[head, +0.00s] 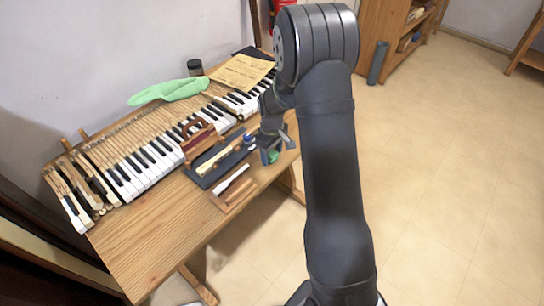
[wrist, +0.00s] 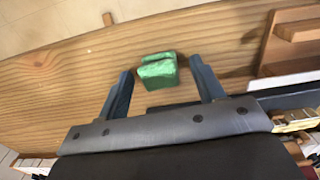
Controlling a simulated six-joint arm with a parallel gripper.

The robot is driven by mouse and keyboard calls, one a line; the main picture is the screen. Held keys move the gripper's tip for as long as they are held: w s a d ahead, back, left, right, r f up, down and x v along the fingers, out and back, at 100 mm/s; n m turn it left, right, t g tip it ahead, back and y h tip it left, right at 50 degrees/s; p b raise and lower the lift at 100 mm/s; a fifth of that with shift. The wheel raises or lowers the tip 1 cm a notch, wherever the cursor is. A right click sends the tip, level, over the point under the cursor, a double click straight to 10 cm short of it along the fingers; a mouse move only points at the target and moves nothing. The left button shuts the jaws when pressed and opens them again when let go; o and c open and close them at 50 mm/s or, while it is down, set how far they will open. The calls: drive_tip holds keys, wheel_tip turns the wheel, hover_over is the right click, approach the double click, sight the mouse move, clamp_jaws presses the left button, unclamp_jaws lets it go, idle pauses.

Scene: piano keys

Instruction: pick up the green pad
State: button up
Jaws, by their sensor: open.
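The green pad (wrist: 158,70) is a small block on the wooden table, in the wrist view between the tips of my gripper's two fingers. My gripper (wrist: 161,68) is open, with a visible gap on both sides of the pad. In the head view my gripper (head: 277,150) points down near the table's front right edge, and the pad (head: 273,158) shows as a small green patch below it, partly hidden. I cannot tell how far the fingertips are above the table.
A dark blue tray (head: 205,180) with tools lies left of my gripper. A wooden block with a white-topped piece (head: 232,188) is nearer the front edge. Piano keys (head: 150,165) run along the back, with a green cloth (head: 170,90) behind. The table front (head: 165,235) is clear.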

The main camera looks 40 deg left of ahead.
sight(272, 153)
drive_tip(key=shift+f, duration=0.15)
drive_tip(key=c, duration=1.1)
drive_tip(key=shift+o, duration=0.2)
drive_tip(key=shift+r, duration=0.65)
wheel_tip(272, 153, up, 3)
drive_tip(key=shift+f, duration=0.15)
drive_tip(key=w+d+r, duration=0.4)
drive_tip(key=d+r, duration=0.3)
drive_tip(key=d, duration=0.4)
